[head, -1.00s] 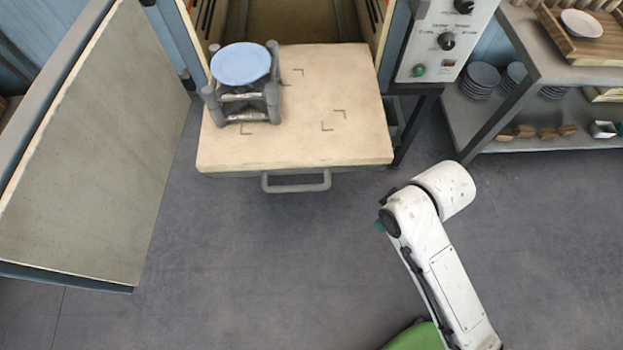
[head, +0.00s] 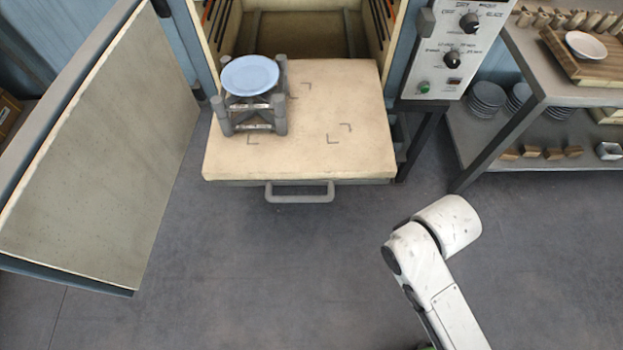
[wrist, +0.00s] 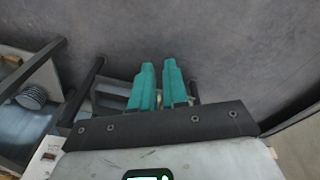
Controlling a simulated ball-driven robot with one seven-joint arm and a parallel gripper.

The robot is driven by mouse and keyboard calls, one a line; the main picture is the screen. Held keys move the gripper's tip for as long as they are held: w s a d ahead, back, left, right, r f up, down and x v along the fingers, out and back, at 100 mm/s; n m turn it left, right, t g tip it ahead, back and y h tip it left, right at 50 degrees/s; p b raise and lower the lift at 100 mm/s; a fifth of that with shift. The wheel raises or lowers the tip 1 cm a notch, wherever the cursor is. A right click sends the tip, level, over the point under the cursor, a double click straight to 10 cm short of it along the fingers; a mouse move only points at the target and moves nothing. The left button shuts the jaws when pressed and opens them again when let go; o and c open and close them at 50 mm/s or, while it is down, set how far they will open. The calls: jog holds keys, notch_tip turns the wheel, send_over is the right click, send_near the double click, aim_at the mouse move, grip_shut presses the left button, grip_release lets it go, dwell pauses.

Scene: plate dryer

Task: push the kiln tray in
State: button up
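The kiln tray (head: 340,112) is a cream slab sticking well out of the open kiln (head: 303,33) in the head view. A grey bar handle (head: 300,198) runs along its front edge. A grey rack (head: 250,122) with a pale blue plate (head: 250,75) on top stands on the tray's left side. My gripper (wrist: 159,66) shows in the wrist view with two teal fingers, a narrow gap between them and nothing held. In the head view my arm is right of and nearer than the tray, apart from it; the fingers are hidden there.
The kiln door (head: 100,150) hangs open at the left. A control panel (head: 458,50) is right of the kiln. A metal shelf (head: 560,90) with plates and wooden blocks stands at the right. The grey floor (head: 230,270) before the tray is clear.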

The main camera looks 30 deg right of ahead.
jog(key=n, duration=0.1)
jog(key=w+n, duration=0.1)
jog(key=n, duration=0.1)
jog(key=shift+f+h, duration=0.15)
jog(key=shift+h, duration=0.25)
grip_shut()
jog(key=n+t+h, duration=0.4)
jog(key=n+t, duration=0.3)
jog(key=n, duration=2)
send_near(338, 183)
jog(key=s+f+x, duration=0.1)
jog(key=x, duration=0.4)
jog(key=shift+w+d+r+p, duration=0.1)
jog(key=shift+w+d+p, duration=0.2)
jog(key=shift+w+p, duration=0.3)
jog(key=shift+w, duration=0.2)
